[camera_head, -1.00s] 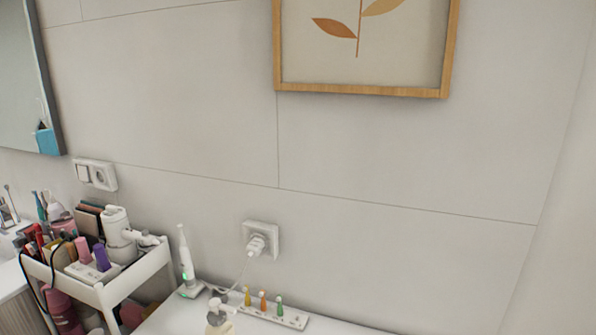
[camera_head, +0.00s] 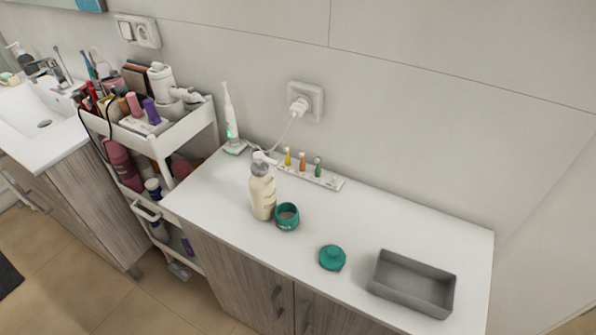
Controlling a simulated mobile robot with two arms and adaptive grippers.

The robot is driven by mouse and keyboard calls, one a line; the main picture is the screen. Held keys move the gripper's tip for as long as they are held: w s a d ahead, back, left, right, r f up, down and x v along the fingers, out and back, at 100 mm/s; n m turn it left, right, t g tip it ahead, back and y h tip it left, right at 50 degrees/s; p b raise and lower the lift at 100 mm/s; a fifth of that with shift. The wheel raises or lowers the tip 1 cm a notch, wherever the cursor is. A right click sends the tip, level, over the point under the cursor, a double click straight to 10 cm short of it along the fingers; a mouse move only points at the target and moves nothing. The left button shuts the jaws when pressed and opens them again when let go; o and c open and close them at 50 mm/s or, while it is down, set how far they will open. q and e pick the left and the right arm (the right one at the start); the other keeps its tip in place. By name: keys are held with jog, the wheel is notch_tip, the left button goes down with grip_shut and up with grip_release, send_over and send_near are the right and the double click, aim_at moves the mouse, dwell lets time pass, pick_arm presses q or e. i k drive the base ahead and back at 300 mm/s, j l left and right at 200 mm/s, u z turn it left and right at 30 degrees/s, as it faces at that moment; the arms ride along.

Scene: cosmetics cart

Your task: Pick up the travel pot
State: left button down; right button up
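A small teal pot (camera_head: 287,222), which looks like the travel pot, stands open on the white countertop, its round mouth facing up. It is close beside the right of a cream pump bottle (camera_head: 263,195); I cannot tell whether they touch. A teal round lid (camera_head: 332,258) with a knob lies apart from it, to the right and nearer the front edge. Neither of my grippers is in view.
A grey open tray (camera_head: 412,284) sits at the counter's front right. An electric toothbrush (camera_head: 230,118) and a white holder (camera_head: 325,182) with small coloured brush heads stand along the wall. A crowded white cart (camera_head: 180,135) is left. The right back counter is clear.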

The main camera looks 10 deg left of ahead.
aim_at(287, 214)
jog(key=k+l+u, duration=0.2)
jog(key=l, duration=0.2)
jog(key=l+u, duration=0.2)
jog(key=l, duration=0.2)
jog(key=k+l+u, duration=0.2)
jog(key=l, duration=0.15)
jog(key=k+l+u, duration=0.25)
jog(key=i+l, duration=0.05)
